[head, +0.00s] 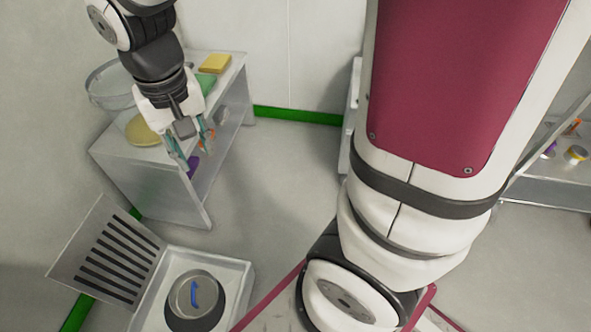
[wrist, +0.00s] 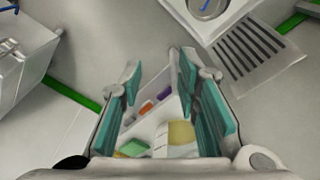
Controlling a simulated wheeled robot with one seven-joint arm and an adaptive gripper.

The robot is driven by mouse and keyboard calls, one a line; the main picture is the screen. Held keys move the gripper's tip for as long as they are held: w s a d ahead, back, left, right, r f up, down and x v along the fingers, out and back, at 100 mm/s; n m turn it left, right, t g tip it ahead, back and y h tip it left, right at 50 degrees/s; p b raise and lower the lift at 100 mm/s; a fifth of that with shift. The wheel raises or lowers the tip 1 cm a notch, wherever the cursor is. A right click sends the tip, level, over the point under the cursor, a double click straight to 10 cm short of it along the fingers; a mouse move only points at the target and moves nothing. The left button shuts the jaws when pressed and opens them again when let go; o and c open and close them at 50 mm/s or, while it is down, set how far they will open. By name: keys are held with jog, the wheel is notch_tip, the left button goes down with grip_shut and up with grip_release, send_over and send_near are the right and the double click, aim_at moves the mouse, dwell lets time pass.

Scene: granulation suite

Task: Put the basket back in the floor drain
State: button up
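The floor drain (head: 239,275) is a pale square basin at the lower left of the head view; its corner shows at the top of the wrist view (wrist: 227,22). A round grey metal piece with a blue handle (head: 184,290) sits over a dark round part inside it. I cannot tell whether this piece is the basket. The slotted grate (head: 108,252) lies tilted beside the basin; it also shows in the wrist view (wrist: 250,47). My gripper (head: 197,153) is open and empty, above and in front of a low bench, apart from the drain.
The low grey bench (head: 165,165) stands against the left wall, holding a clear round vessel (head: 105,88), a yellow round item (head: 141,131) and a yellow block (head: 215,63). Purple and orange items show at its lower level. Shelving (head: 550,188) stands right. Middle floor is clear.

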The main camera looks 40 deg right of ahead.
jog(key=s+d+r+n, duration=0.1)
jog(key=s+r, duration=0.3)
jog(key=s, duration=0.7)
jog(key=s+d+r+n, duration=0.1)
jog(key=s+r, duration=0.3)
jog(key=s, duration=0.8)
jog(key=shift+d+r+g+y, duration=0.15)
jog(key=shift+d+g+y, duration=0.2)
jog(key=shift+d, duration=0.35)
